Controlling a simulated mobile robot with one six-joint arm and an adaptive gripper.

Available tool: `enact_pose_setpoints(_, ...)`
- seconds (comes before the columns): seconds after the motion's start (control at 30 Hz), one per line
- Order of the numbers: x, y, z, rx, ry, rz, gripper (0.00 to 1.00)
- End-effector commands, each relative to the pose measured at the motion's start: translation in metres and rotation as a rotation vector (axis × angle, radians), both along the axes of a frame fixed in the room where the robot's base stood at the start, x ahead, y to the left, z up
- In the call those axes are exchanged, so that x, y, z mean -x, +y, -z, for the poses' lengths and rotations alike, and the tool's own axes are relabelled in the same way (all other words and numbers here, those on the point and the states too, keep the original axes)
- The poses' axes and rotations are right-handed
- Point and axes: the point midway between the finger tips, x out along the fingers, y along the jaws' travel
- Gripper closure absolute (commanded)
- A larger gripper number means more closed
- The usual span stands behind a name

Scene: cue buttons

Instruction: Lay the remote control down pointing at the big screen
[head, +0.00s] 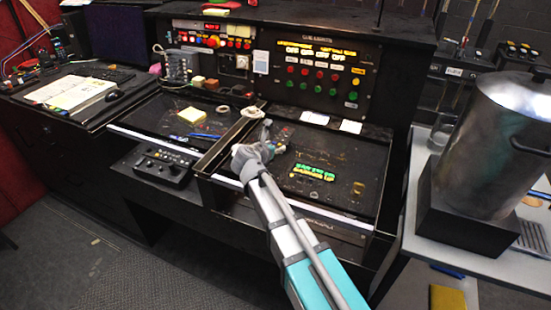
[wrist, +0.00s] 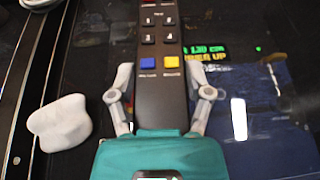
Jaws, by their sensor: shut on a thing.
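A long dark remote control (wrist: 160,55) with white-marked keys and a blue and a yellow button is held lengthwise between the fingers of my gripper (wrist: 160,97) in the wrist view. Its far end runs out of the top of the picture and its near end is hidden by my gripper. In the head view my gripper (head: 264,138) is over the right-hand recessed desk panel (head: 335,190); the remote cannot be made out clearly there. A large dark screen (head: 118,30) stands at the back left. I cannot tell whether the remote touches the panel.
A white lumpy object (wrist: 60,122) lies left of my gripper. Green and yellow lettering (head: 315,172) is on the panel. A control board with lit buttons (head: 318,72) rises behind. A big metal pot (head: 497,140) stands right. The panel's front right is mostly bare.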

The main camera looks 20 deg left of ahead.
Motion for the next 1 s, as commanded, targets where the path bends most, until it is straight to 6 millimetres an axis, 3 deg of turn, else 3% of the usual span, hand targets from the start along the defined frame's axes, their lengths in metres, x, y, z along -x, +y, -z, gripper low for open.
enact_pose_setpoints(0.37,-0.001,0.0,0.002,0.001,-0.001,-0.001,0.89)
enact_pose_setpoints(0.8,-0.006,-0.004,0.035,0.0,-0.001,-0.002,0.89)
enact_pose_setpoints(1.0,-0.006,-0.004,0.04,0.0,-0.001,-0.002,0.89)
